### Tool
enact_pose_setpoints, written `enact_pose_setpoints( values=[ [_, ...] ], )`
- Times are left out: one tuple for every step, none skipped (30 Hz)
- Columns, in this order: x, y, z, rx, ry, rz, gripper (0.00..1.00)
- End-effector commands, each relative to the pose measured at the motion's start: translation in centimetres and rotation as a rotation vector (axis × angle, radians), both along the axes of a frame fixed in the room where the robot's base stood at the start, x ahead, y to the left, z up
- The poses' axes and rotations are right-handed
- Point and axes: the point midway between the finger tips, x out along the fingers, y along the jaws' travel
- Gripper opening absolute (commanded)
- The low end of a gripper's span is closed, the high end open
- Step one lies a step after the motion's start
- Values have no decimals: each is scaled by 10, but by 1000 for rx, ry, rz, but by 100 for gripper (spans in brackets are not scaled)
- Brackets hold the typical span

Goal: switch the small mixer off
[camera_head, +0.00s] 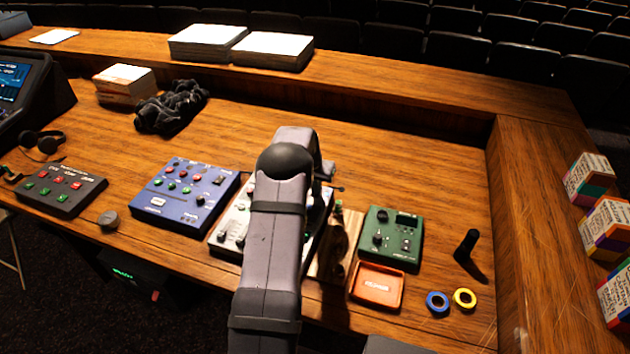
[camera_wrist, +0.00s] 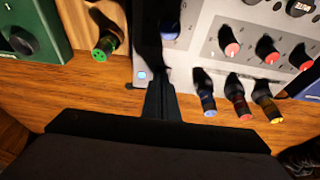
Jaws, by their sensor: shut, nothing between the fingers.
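The small mixer appears to be the silver-grey panel (camera_head: 232,228), largely hidden behind my arm in the head view. In the wrist view its grey panel (camera_wrist: 205,58) fills the upper middle and right, with red-capped knobs (camera_wrist: 232,49) and dark knobs. My fingertips are hidden in the head view.
A blue box (camera_head: 185,195) lies left, a green box (camera_head: 391,240) and orange tray (camera_head: 378,287) right. Bare desk (camera_head: 430,150) is at the back right.

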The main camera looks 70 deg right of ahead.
Motion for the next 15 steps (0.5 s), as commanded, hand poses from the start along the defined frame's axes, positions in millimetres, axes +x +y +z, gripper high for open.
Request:
enact_pose_setpoints(
  values=[
    [0, 3, 0, 8, 2, -1, 0],
    [0, 3, 2, 8, 1, 0, 0],
    [0, 3, 5, 7, 1, 0, 0],
    [0, 3, 9, 6, 1, 0, 0],
    [0, 3, 12, 5, 1, 0, 0],
    [0, 3, 18, 4, 1, 0, 0],
    [0, 4, 23, 3, 0, 0, 0],
    [0, 4, 28, 2, 0, 0, 0],
    [0, 5, 36, 1, 0, 0, 0],
    [0, 5, 42, 0, 0, 0, 0],
    [0, 6, 48, -1, 0, 0, 0],
    [0, 8, 46, -2, -1, 0, 0],
    [0, 9, 50, -3, -1, 0, 0],
    [0, 11, 54, -3, -1, 0, 0],
    [0, 13, 60, -4, -1, 0, 0]
  ],
)
